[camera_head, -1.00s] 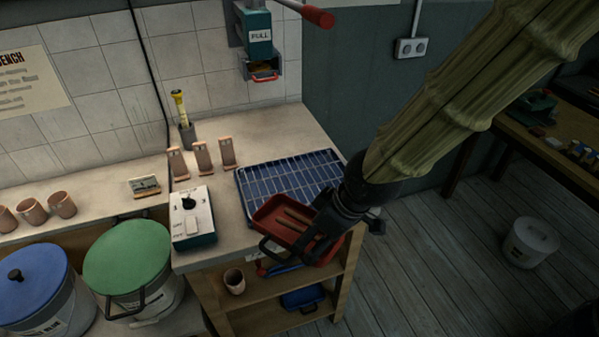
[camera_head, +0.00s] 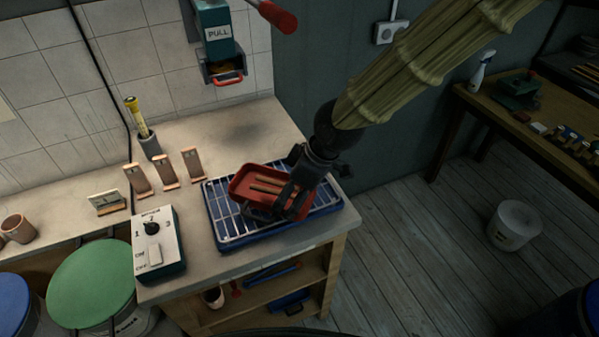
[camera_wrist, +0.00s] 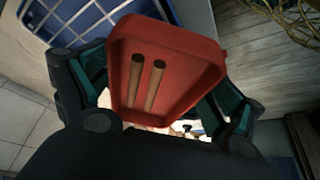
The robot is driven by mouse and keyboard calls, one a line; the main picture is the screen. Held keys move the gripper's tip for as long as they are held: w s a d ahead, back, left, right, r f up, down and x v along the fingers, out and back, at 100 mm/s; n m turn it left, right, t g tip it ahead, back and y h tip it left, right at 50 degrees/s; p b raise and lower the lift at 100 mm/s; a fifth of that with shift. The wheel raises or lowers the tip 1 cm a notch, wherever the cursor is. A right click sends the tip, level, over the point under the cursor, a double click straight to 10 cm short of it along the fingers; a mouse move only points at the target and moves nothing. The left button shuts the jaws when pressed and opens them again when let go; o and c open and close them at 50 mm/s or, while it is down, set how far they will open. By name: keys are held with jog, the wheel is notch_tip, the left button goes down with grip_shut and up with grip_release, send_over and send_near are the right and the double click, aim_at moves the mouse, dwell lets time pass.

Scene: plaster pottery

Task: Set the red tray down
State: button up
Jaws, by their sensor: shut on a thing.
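The red tray (camera_head: 258,173) is in my gripper (camera_head: 291,190), over the blue rack with a pale wire grid (camera_head: 222,222) on the bench corner. Two brown sticks (camera_head: 266,188) lie in the tray. In the wrist view the red tray (camera_wrist: 185,50) fills the middle between the two fingers, with both sticks (camera_wrist: 154,86) lying lengthwise in it. My gripper is shut on the tray's near side. A corner of the blue rack (camera_wrist: 75,22) shows at upper left there. I cannot tell whether the tray touches the grid.
A control box with a dial (camera_head: 158,245) stands left of the rack. Several terracotta pieces (camera_head: 165,173) and a cup with a yellow-handled tool (camera_head: 149,147) stand behind it. A dispenser (camera_head: 217,45) hangs on the wall. The bench behind the rack is clear.

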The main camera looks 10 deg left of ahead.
jog(key=w, duration=0.3)
jog(key=w+p, duration=0.1)
jog(key=w, duration=0.2)
jog(key=w+p, duration=0.1)
jog(key=w, duration=0.1)
jog(key=shift+w+d+f, duration=0.2)
jog(key=shift+w+f, duration=0.15)
jog(key=shift+w, duration=0.05)
jog(key=shift+s+f+p, duration=0.1)
jog(key=shift+f+p, duration=0.65)
jog(key=shift+f, duration=1.05)
jog(key=shift+f, duration=0.2)
jog(key=o, duration=0.9)
jog(key=b+v, duration=0.2)
jog(key=v, duration=1)
jog(key=shift+r, duration=0.2)
